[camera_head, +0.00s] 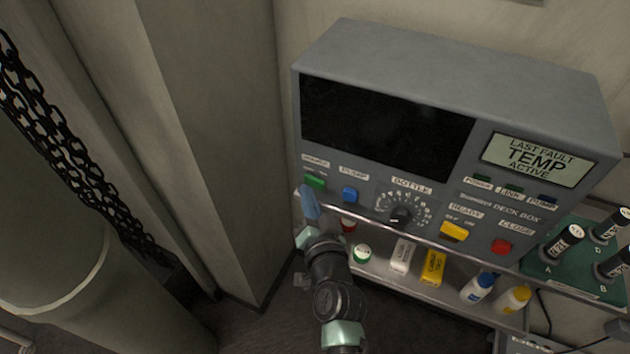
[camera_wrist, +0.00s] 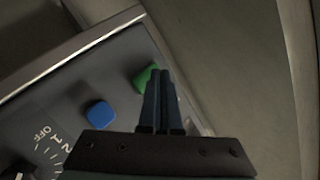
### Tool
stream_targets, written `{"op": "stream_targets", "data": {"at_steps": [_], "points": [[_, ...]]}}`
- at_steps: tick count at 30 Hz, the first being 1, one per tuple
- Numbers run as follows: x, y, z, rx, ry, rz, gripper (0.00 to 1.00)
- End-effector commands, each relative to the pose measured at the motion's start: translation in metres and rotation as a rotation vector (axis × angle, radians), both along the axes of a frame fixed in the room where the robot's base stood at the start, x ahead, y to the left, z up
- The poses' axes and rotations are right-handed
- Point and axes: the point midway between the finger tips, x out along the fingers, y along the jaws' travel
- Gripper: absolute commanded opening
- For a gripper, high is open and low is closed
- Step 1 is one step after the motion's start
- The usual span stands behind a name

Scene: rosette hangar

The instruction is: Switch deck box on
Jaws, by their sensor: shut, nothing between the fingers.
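The grey deck box (camera_head: 365,60) stands on a metal shelf, with its large left screen (camera_head: 385,125) dark. A small display (camera_head: 537,160) reads "LAST FAULT TEMP ACTIVE". A green button (camera_head: 315,181) is at the left of its panel, beside a blue button (camera_head: 349,194). The green button also shows in the wrist view (camera_wrist: 143,78), partly hidden by the fingers, near the blue button (camera_wrist: 101,113). My gripper (camera_head: 307,193) is shut and empty, its tips just in front of the green button. I cannot tell whether they touch it.
The panel also has a dial (camera_head: 400,216), a yellow rocker switch (camera_head: 454,231) and a red button (camera_head: 501,246). Several small bottles and boxes sit on the shelf (camera_head: 405,284) below. A green rack (camera_head: 549,266) of black-capped holders is at the right. A wall column (camera_head: 215,120) stands close at the left.

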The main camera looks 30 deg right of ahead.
Motion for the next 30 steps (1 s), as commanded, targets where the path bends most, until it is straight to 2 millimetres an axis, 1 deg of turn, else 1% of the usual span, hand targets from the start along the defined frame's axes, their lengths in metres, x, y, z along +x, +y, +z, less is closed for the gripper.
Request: {"op": "stream_targets", "data": {"at_steps": [16,24,30], "points": [[0.0002,-0.0003,-0.0001,0.0,0.0,0.0,0.0],[0.0042,-0.0071,-0.0009,0.0,-0.001,-0.001,0.0],[0.0044,-0.0078,0.0004,0.0,-0.001,-0.001,0.0]]}}
